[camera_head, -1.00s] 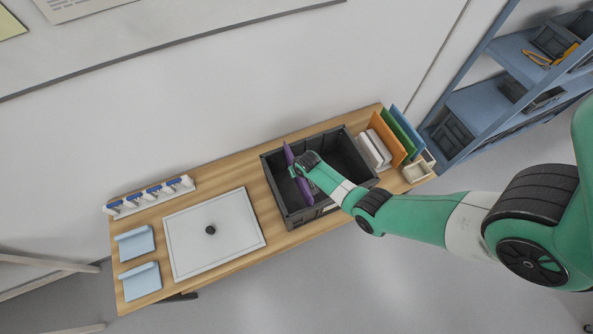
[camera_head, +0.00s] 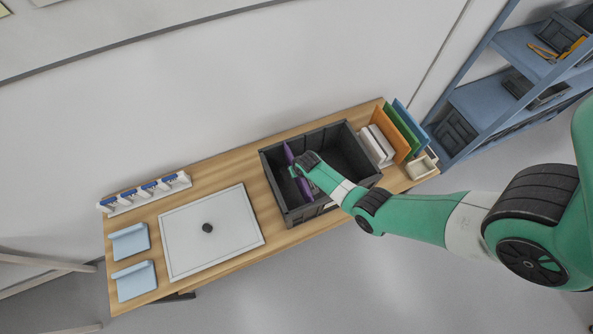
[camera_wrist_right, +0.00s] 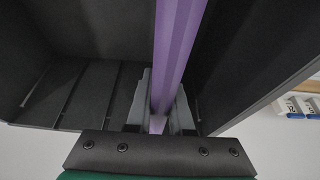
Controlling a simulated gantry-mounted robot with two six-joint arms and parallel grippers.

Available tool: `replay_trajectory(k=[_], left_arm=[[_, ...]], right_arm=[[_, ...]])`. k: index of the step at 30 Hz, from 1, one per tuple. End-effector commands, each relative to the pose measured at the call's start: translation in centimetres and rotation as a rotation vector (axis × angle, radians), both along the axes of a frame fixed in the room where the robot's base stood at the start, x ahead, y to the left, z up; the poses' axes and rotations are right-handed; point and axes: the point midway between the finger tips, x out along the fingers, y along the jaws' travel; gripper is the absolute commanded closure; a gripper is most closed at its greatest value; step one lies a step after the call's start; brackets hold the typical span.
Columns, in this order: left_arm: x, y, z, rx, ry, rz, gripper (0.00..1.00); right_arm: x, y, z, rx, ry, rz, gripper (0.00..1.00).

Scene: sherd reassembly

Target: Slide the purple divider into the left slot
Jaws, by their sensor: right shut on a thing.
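The purple divider (camera_head: 290,157) stands on edge inside the black crate (camera_head: 267,173), in its left part. It also shows in the right wrist view (camera_wrist_right: 176,45), running away between the fingers. My right gripper (camera_head: 297,171) is shut on the divider's upper edge, over the crate; in the right wrist view its fingertips (camera_wrist_right: 161,100) lie on both sides of it. Much of the divider is hidden by the gripper and the crate wall. I cannot tell how far down it sits in the slot. My left gripper is not in view.
Orange (camera_head: 389,136), green (camera_head: 402,131) and blue (camera_head: 411,123) panels stand right of the crate beside white blocks (camera_head: 376,145). A grey-white board (camera_head: 185,235) with a black knob lies left of it. A blue shelf (camera_head: 487,104) stands at the right.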

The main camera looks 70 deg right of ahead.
Motion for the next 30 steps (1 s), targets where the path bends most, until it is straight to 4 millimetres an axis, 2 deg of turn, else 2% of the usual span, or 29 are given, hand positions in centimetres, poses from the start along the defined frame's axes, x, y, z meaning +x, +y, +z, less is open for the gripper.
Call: replay_trajectory(k=[30], left_arm=[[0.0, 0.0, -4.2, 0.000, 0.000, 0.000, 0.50]], right_arm=[[0.0, 0.0, -4.3, -0.001, -0.001, 0.000, 1.00]])
